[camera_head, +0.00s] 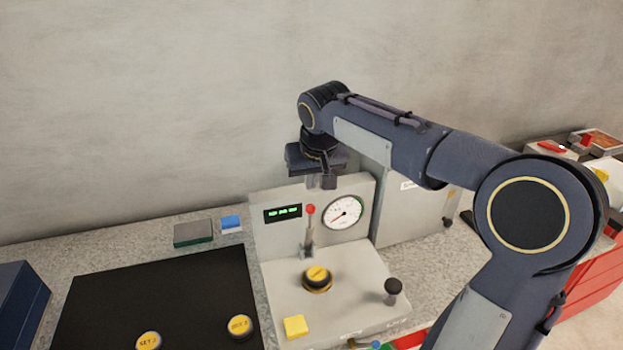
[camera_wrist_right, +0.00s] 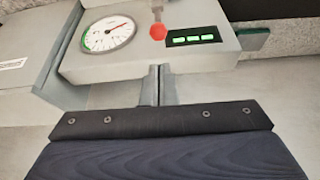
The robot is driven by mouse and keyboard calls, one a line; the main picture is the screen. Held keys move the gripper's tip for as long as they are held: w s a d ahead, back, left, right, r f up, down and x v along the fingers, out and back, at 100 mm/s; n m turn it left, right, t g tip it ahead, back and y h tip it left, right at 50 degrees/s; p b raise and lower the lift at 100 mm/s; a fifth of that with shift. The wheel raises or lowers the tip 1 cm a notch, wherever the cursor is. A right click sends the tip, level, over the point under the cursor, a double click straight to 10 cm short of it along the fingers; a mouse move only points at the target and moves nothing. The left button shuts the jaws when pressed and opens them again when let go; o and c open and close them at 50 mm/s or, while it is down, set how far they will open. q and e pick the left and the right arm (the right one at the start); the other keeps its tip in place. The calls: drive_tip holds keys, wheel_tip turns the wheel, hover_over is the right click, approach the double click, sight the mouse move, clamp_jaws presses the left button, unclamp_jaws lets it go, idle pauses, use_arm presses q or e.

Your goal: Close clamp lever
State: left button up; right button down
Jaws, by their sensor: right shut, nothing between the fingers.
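A grey lever with a red tip (camera_head: 310,209) stands upright on the light grey test panel (camera_head: 357,262), behind a black puck with a yellow top (camera_head: 317,274). It looks like the clamp lever. Its red tip also shows in the right wrist view (camera_wrist_right: 157,32), left of the green display. My right gripper (camera_head: 322,182) points down just above and behind the red tip in the head view; its fingers (camera_wrist_right: 158,80) are together and empty. They look apart from the lever, though the exact gap is unclear. My left gripper is not in view.
The panel's upright back carries a round gauge (camera_head: 343,214) and a green display (camera_head: 283,213). A black knob (camera_head: 393,288) and yellow block (camera_head: 295,326) sit on its deck. A black mat (camera_head: 150,297) with yellow-topped pucks lies left. A grey box (camera_head: 415,205) stands right.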

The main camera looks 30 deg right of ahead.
sight(309, 196)
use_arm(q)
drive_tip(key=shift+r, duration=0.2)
use_arm(e)
drive_tip(key=x, duration=0.7)
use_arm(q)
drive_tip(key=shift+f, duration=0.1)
